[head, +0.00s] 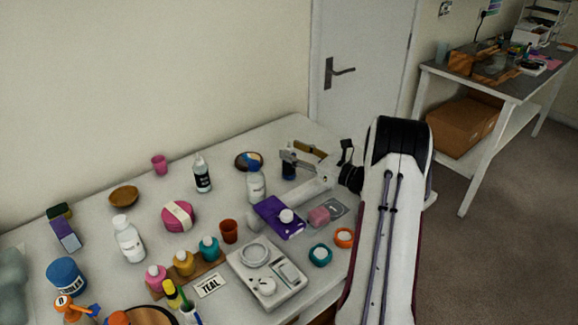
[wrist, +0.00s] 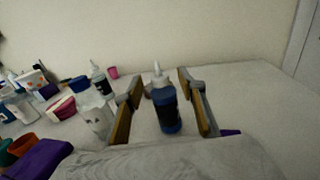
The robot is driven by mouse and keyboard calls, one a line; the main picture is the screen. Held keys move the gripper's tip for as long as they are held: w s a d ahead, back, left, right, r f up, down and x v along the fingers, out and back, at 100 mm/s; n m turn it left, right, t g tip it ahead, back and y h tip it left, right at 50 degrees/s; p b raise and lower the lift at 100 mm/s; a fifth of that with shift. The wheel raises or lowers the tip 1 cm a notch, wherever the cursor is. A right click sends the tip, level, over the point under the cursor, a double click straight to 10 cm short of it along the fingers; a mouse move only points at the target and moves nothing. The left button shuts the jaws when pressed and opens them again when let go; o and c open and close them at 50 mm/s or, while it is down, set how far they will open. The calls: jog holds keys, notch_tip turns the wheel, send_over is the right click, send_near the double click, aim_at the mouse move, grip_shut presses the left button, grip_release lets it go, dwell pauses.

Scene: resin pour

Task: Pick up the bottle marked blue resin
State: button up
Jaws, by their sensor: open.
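A bottle of dark blue liquid with a white nozzle cap (wrist: 166,112) stands upright in the wrist view, between the two fingers of my gripper (wrist: 161,82). Its label is too small to read. In the head view the dark blue bottle (head: 289,170) is partly hidden behind my gripper (head: 291,155), at the table's back right. My gripper is open, with a finger on each side of the bottle.
A black-labelled nozzle bottle (head: 202,176) is farther left. A purple box (head: 276,217), a scale (head: 267,277) and several colour bottles crowd the front.

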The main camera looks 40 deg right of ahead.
aim_at(294, 154)
jog(key=shift+w+a, duration=0.1)
jog(key=shift+w, duration=0.2)
grip_shut()
jog(key=shift+f, duration=0.1)
dwell(0.4)
notch_tip(294, 154, up, 10)
dwell(0.7)
dwell(0.4)
